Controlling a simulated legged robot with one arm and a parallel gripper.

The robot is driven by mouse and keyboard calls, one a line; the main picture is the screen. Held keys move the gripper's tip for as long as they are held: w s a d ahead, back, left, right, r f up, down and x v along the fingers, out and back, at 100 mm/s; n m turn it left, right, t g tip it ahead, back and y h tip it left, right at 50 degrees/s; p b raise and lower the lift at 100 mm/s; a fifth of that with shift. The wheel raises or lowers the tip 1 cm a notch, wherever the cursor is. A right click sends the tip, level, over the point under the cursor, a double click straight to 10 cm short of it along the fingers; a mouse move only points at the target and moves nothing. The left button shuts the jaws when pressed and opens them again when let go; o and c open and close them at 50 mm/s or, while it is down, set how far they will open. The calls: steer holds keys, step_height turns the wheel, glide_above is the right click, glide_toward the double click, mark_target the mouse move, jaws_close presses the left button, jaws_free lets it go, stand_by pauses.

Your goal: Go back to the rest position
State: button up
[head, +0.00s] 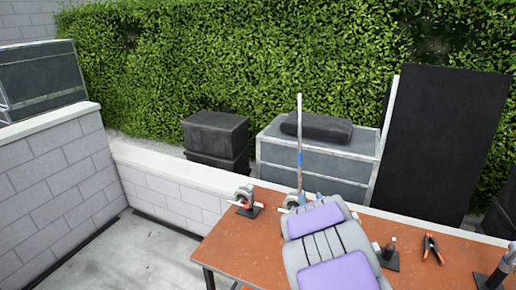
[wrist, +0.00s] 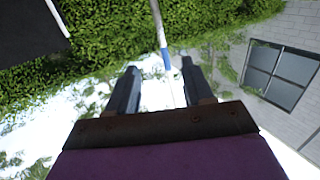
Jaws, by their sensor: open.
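My gripper (wrist: 158,75) is open in the wrist view, its two dark fingers spread apart with nothing held between them. A thin upright pole (wrist: 158,25) with a blue band shows beyond the fingertips; I cannot tell the exact distance. In the head view the pole (head: 299,125) rises from the rear of the orange-brown table (head: 245,245), near a grey clamp (head: 290,200). Only small bluish bits near the arm's far end hint at the fingers there.
A second clamp (head: 245,196) stands left on the table. A black-based stand (head: 389,257), an orange spring clamp (head: 431,247) and another stand (head: 497,275) are at right. A low wall (head: 165,190), cases (head: 272,155) and a black panel (head: 440,140) lie behind. Floor at left is clear.

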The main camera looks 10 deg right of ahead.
steer(key=s+a+f+g+b, duration=0.1)
steer(key=s+a+g, duration=0.4)
steer(key=s, duration=1)
steer(key=s+a+f+g+y+b, duration=0.1)
steer(key=s+a+g, duration=0.4)
steer(key=s, duration=1.1)
steer(key=s+a+f+n+g+y+b, duration=0.1)
steer(key=s+a+f+g+b, duration=0.2)
steer(key=s+g, duration=0.6)
steer(key=s+a+b, duration=0.2)
steer(key=s, duration=0.5)
steer(key=shift+s+a+f, duration=0.15)
steer(key=shift+a, duration=0.2)
